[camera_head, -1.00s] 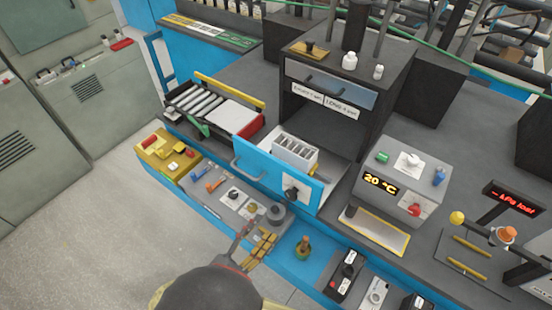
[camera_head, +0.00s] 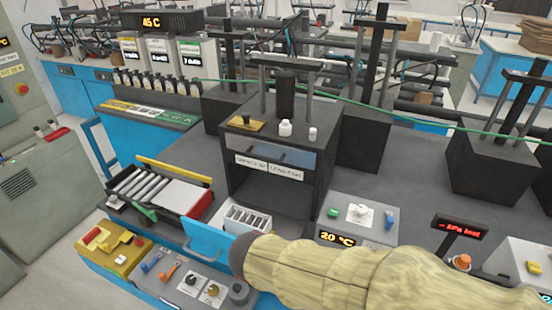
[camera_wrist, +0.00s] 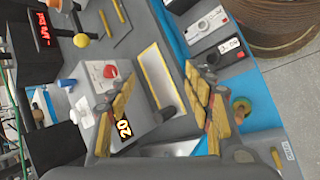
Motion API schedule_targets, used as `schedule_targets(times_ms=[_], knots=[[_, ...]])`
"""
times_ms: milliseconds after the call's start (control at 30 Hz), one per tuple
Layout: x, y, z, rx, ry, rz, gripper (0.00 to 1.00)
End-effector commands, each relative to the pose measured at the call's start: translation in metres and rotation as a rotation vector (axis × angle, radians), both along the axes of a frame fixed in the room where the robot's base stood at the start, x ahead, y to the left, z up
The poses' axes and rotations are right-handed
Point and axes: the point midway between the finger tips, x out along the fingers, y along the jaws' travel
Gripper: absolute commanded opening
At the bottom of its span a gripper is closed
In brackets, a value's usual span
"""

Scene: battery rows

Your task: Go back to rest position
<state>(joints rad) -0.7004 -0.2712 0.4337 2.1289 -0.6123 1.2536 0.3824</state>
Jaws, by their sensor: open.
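My gripper (camera_wrist: 160,105) shows in the wrist view, with its two yellow-padded fingers spread wide apart and nothing between them. Below and beyond the fingers are the grey "20" display box (camera_wrist: 92,105) and a yellow-edged tray (camera_wrist: 157,75). In the head view my arm, in a pale yellow sleeve, reaches across the lower right; the gripper itself is not visible there. The open blue drawer (camera_head: 208,240) with a white slotted rack (camera_head: 247,220) stands left of the arm's dark end, partly hidden by it.
The "20 °C" box (camera_head: 362,212) stands just behind my arm. A black press-like housing (camera_head: 275,130) rises behind the drawer. A roller tray (camera_head: 150,190) and yellow switch box (camera_head: 110,250) are at left. The red-lettered display (camera_head: 460,228) is at right.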

Motion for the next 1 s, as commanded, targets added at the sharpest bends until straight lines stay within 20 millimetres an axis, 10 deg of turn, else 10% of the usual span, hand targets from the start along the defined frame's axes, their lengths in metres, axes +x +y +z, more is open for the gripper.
schedule_targets(times_ms=[500, 1000], knots=[[-0.039, -0.060, 0.082, 0.682, -0.345, -0.389, 0.51], [-0.043, -0.069, 0.110, 0.806, -0.517, -0.438, 0.51]])
